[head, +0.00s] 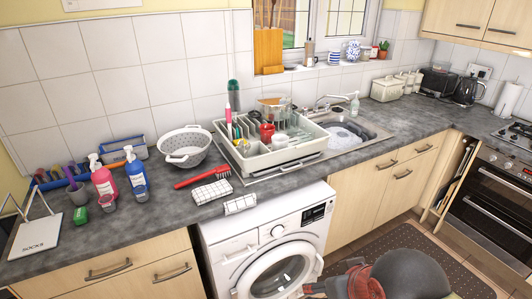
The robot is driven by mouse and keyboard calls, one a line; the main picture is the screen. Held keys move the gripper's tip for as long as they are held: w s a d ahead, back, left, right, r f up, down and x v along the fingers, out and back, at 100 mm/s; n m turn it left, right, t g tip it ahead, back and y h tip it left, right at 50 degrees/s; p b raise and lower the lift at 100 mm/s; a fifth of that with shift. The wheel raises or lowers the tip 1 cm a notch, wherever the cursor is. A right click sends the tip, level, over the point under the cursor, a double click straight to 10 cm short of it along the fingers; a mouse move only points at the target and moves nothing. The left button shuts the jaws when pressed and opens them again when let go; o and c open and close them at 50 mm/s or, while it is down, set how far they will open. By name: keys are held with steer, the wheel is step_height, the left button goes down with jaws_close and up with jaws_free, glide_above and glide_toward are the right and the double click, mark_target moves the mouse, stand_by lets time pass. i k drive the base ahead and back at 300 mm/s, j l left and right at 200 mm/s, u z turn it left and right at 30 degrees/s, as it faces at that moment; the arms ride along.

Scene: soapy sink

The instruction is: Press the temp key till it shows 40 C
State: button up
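The white washing machine (226,243) stands under the worktop, its round door closed. Its control panel has a dial (278,232) and a dark display (315,213) at the right. The temp key and any reading on the display are too small to make out. Part of my arm, dark grey and reddish, shows at the bottom edge. What looks like my gripper (314,289) is at its left end, low in front of the machine, below and apart from the panel. Its fingers are too unclear to tell whether it is open or shut.
The worktop (260,190) above holds a colander (184,146), a dish rack (270,152), a red brush (203,177) and bottles. A dark mat (440,262) lies on the floor at right.

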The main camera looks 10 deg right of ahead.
mark_target(307, 223)
steer(key=l+z, duration=0.15)
steer(key=l, duration=0.5)
steer(key=l+z, duration=0.15)
steer(key=l, duration=0.5)
steer(key=i+l+z, duration=0.15)
steer(key=l, duration=0.5)
